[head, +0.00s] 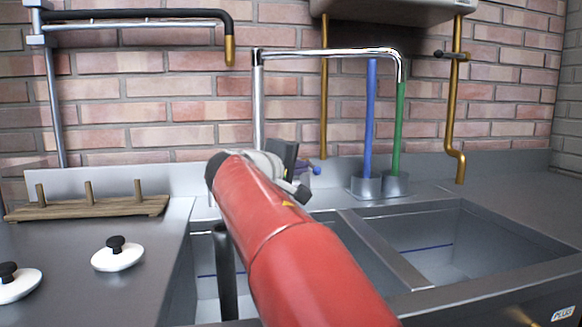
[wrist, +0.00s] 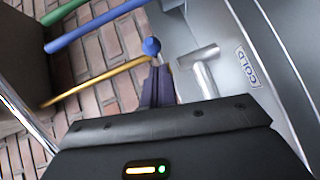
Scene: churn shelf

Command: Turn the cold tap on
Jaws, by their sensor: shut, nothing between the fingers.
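The cold tap's blue round knob (wrist: 151,46) shows in the wrist view just beyond my fingertips. It also shows in the head view (head: 316,170), right of my gripper. Silver tap pipework (wrist: 196,56) and a "COLD" label (wrist: 248,68) are beside it. The chrome spout (head: 330,53) arches over the sink from the back. My gripper (wrist: 157,68) is shut and empty, its dark purple fingers pointing at the knob. I cannot tell whether they touch it. In the head view my arm hides much of the tap's base.
A double sink (head: 455,240) lies in front and right. Blue (head: 371,130) and green (head: 398,130) handles stand in metal cups behind it. A wooden peg rack (head: 88,208) and white-lidded knobs (head: 118,255) are on the left counter. A brass pipe (head: 456,100) runs up the wall.

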